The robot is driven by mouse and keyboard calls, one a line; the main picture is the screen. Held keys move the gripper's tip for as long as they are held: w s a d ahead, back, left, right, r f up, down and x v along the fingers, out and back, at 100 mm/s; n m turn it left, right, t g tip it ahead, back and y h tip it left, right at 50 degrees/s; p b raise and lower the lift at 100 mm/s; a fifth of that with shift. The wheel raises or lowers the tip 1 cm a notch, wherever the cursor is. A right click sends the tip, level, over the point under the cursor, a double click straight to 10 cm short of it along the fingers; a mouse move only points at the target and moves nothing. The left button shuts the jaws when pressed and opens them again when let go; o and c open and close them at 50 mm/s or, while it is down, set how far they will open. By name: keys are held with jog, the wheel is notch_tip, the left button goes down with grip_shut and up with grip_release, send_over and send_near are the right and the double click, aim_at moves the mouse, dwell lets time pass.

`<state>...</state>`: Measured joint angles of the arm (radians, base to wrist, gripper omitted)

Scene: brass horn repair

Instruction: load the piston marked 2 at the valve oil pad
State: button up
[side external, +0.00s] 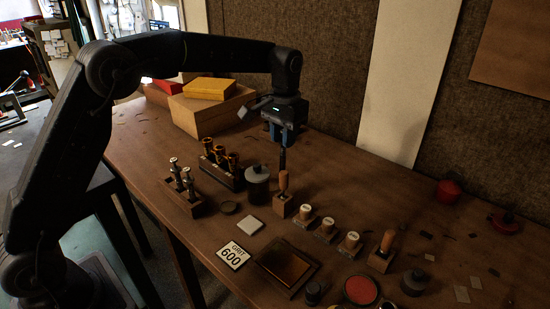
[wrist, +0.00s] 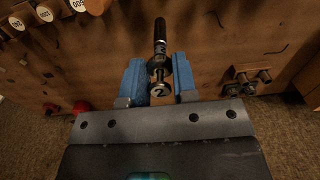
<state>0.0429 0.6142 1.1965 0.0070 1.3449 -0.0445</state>
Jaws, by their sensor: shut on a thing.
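My gripper (wrist: 158,76) is shut on the piston marked 2 (wrist: 159,90), held between its blue fingers in the wrist view. In the side view, my gripper (side external: 283,132) is above the bench with the dark piston (side external: 282,158) hanging roughly upright, above a wooden-handled tool. A wooden rack (side external: 182,207) at left holds two pale-topped pistons.
Boxes (side external: 205,110) stand behind.

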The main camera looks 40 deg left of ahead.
notch_tip(320, 180, up, 12)
jog(key=s+a+g+y, duration=0.1)
jog(key=s+a+g, duration=0.25)
jog(key=s, duration=0.75)
notch_tip(320, 180, down, 17)
jog(key=shift+r+y, duration=0.2)
jog(key=shift+y, duration=0.2)
dwell(0.4)
jog(key=shift+s+a+f, duration=0.1)
jog(key=shift+f, duration=0.55)
dwell(1.9)
notch_tip(320, 180, up, 7)
dwell(0.9)
dwell(0.4)
